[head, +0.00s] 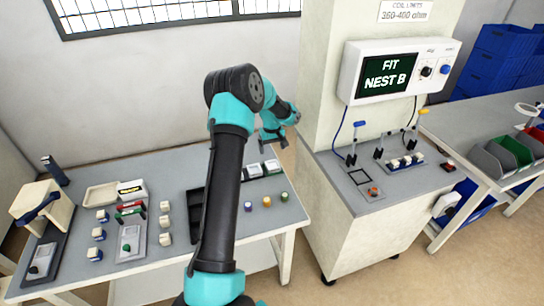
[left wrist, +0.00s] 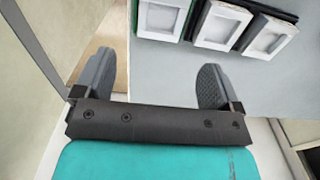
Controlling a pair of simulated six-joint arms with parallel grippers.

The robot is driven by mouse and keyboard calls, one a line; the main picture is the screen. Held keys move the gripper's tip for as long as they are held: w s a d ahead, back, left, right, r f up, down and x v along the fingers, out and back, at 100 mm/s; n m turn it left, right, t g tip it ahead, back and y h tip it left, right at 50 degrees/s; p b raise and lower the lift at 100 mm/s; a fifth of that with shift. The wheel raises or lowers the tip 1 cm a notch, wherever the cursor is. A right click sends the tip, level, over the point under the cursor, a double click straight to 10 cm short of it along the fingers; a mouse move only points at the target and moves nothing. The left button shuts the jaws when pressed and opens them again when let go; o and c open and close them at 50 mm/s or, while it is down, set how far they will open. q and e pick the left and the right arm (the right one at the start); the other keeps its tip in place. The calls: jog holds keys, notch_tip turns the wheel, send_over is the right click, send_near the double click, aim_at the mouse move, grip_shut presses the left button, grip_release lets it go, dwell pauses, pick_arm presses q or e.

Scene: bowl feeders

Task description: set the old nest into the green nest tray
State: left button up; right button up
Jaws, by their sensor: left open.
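My left gripper (head: 272,137) is open and empty in the head view, above the right back edge of the left table. In the left wrist view its two grey fingers (left wrist: 155,85) stand wide apart with nothing between them. Beyond them lie three pale, framed nests in a row. The left nest (left wrist: 160,14) has a green tray edge (left wrist: 138,14) around it; the others (left wrist: 220,25) (left wrist: 271,36) have dark edges. Two pale nests (head: 253,171) (head: 272,166) show in the head view; my arm hides the area to their left. I cannot tell which is the old nest. My right gripper is not in view.
A cabinet top holds a plate with an orange square (head: 373,191) and lever clamps (head: 351,158). A screen (head: 385,77) reads "FIT NEST B". Small coloured pieces (head: 267,201) and several white blocks stand on the left table. Green and grey bins (head: 512,150) stand far right.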

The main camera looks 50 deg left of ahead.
pick_arm(q)
jog(key=shift+r, duration=1.7)
